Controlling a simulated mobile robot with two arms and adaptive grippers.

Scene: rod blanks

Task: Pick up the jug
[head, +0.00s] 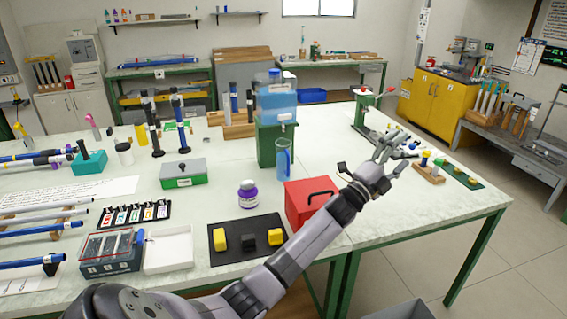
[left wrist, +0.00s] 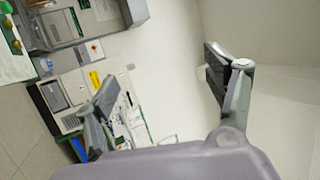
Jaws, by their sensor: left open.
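The jug (head: 284,158) is a translucent blue upright vessel with a handle on its right side. It stands on the white table in front of the green stand of a blue water tank, left of and behind the red box. My left gripper (head: 392,152) is open and empty, well to the right of the jug in the head view, held above the table. In the left wrist view my open gripper (left wrist: 160,78) shows nothing between its fingers, and the jug is not seen there. My right gripper is not in view.
The blue water tank (head: 276,102) on its green stand (head: 270,146) is close behind the jug. The red box (head: 310,205) with a black handle is in front and to the right. A purple-labelled bottle (head: 248,195) stands to the left.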

